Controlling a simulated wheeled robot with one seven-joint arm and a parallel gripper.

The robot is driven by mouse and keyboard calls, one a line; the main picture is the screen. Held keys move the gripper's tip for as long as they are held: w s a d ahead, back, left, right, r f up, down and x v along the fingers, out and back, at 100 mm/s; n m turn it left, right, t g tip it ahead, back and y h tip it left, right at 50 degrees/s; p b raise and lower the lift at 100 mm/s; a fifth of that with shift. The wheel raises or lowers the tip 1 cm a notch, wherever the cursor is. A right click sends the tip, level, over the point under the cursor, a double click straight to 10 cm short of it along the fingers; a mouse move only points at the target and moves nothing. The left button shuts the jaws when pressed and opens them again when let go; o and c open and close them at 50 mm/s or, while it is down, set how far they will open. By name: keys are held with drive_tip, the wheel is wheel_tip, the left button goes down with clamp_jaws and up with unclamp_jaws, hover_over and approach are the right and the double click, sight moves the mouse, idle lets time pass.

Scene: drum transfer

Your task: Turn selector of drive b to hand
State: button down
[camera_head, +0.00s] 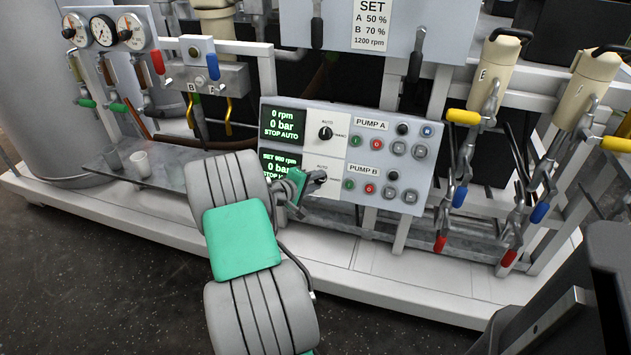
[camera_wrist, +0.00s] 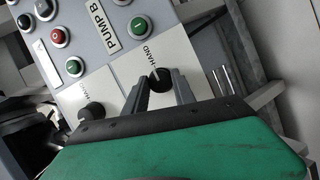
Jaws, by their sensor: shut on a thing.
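The lower selector knob on the control panel, beside the PUMP B label (camera_head: 365,171), is mostly covered by my gripper (camera_head: 312,182) in the head view. In the wrist view the black knob (camera_wrist: 160,78) sits between the two grey fingertips of my gripper (camera_wrist: 162,92), which is shut on it. A pale mark on the knob appears to face the HAND label (camera_wrist: 152,52). The lower display (camera_head: 279,168) is partly hidden by my gripper; its bottom line starts with STOP and the rest is unclear.
The PUMP A selector (camera_head: 325,133) is just above, with its display (camera_head: 283,122) reading STOP AUTO. Push buttons (camera_head: 372,188) lie to the right of the selectors. Valves with coloured levers (camera_head: 461,197) stand right of the panel. Two cups (camera_head: 141,162) stand at left.

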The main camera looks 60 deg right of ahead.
drive_tip(key=c, duration=1)
unclamp_jaws()
drive_tip(key=shift+c, duration=0.2)
drive_tip(key=p+v, duration=0.1)
drive_tip(key=v, duration=0.6)
drive_tip(key=shift+a+r+p, duration=0.2)
drive_tip(key=shift+a+p, duration=0.1)
drive_tip(key=shift+a, duration=0.05)
